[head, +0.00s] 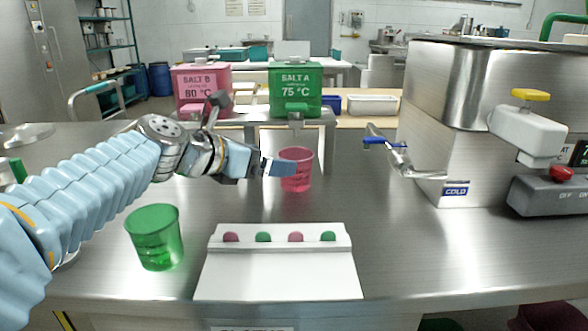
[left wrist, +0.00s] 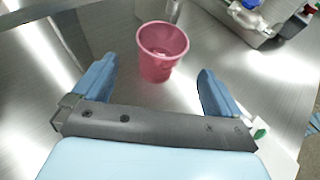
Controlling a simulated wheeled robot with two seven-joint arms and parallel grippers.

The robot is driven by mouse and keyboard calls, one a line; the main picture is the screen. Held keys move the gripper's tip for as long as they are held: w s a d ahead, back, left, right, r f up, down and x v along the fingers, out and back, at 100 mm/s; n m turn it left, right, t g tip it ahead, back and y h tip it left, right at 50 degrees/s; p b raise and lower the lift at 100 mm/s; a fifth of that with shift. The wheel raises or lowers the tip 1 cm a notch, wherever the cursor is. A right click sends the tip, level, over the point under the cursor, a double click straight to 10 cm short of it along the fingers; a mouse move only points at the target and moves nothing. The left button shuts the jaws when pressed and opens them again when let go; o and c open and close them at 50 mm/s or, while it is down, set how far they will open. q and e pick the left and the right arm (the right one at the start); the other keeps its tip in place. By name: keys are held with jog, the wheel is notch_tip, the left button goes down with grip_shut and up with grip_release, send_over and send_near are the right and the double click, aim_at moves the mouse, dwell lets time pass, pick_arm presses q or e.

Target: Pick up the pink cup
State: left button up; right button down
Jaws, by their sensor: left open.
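The pink cup (head: 297,170) stands upright on the steel table, in front of the green box. In the left wrist view the pink cup (left wrist: 160,55) is ahead of my left gripper (left wrist: 155,88), roughly between the lines of the two blue fingers. My left gripper (head: 280,167) is open and empty. In the head view its fingertips overlap the cup's left side; I cannot tell whether they touch it. My right gripper does not show.
A green cup (head: 154,237) stands at the front left. A white panel (head: 278,275) with coloured buttons lies at the front. A pink box (head: 203,88) and a green box (head: 296,88) stand behind. A steel machine (head: 440,130) with a blue-handled tap (head: 388,143) stands right.

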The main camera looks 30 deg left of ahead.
pick_arm(q)
jog(key=x, duration=0.9)
jog(key=shift+r, duration=0.1)
jog(key=shift+c, duration=0.2)
jog(key=c, duration=1.1)
jog(key=shift+r, duration=0.2)
